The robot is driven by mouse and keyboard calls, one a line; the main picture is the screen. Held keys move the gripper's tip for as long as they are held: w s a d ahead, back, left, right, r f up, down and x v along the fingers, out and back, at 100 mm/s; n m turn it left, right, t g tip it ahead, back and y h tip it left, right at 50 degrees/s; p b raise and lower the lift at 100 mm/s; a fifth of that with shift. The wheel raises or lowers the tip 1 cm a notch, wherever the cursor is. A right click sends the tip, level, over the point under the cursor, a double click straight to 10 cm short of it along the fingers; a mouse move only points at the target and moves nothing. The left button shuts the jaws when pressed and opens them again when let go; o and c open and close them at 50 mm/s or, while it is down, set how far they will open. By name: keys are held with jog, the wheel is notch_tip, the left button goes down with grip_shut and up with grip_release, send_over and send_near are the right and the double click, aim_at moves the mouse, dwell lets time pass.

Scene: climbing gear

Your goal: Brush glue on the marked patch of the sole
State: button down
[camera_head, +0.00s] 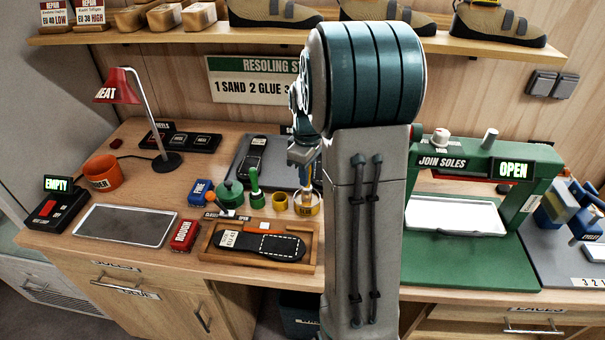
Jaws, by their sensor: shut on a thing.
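The dark shoe sole (232,240) lies flat in a wooden tray (305,262) at the front of the bench, with an "EU 43" label at its left end. A white dashed outline marks the patch (283,245) on its right part. A yellow glue pot (309,209) stands just behind the tray's right end. My gripper (304,168) is above the pot, pointing down, shut on a slim upright brush (306,182). The brush's lower end is at the pot's mouth; I cannot tell how deep it reaches. My arm hides the area right of the pot.
A green knobbed pot (231,194), a green-handled tool (256,188) and a small yellow cup (280,201) stand left of the glue pot. A red "ROUGH" block (184,235) is left of the tray. A green sole press (470,180) marked "OPEN" stands right of my arm.

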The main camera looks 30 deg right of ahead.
dwell(0.4)
jog(key=shift+r+p, duration=2.6)
jog(key=shift+r, duration=0.95)
jog(key=shift+f, duration=0.1)
